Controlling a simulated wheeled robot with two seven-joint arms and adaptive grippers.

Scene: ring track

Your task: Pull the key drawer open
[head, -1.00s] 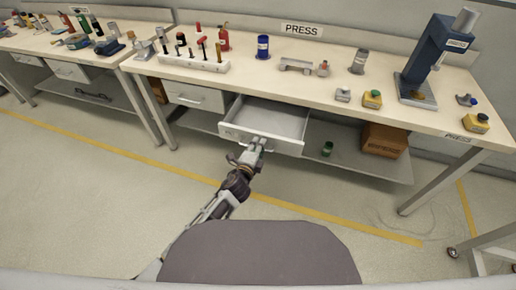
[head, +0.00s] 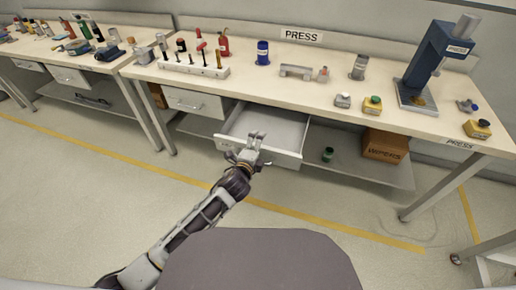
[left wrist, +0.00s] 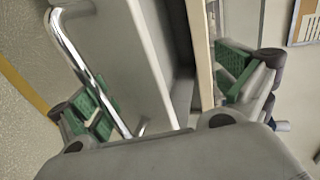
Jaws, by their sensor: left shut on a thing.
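The key drawer (head: 283,157) under the press bench is pulled well out, and its light-grey inside shows empty in the head view. My left gripper (head: 252,146) is at the middle of the drawer's front. In the left wrist view, the grey drawer front (left wrist: 130,70) and its chrome bar handle (left wrist: 80,55) lie between the two green-padded fingers of the left gripper (left wrist: 168,92). The jaws are closed on the drawer, though exactly where the pads touch is hard to tell. The gripper hides part of the handle in the head view. My right gripper is out of view.
A shut drawer (head: 195,102) is left of the open one. On the lower shelf are a small green item (head: 328,154) and a brown box (head: 385,146). The bench top (head: 290,92) holds tools and a blue press (head: 436,62). The floor before the bench is clear.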

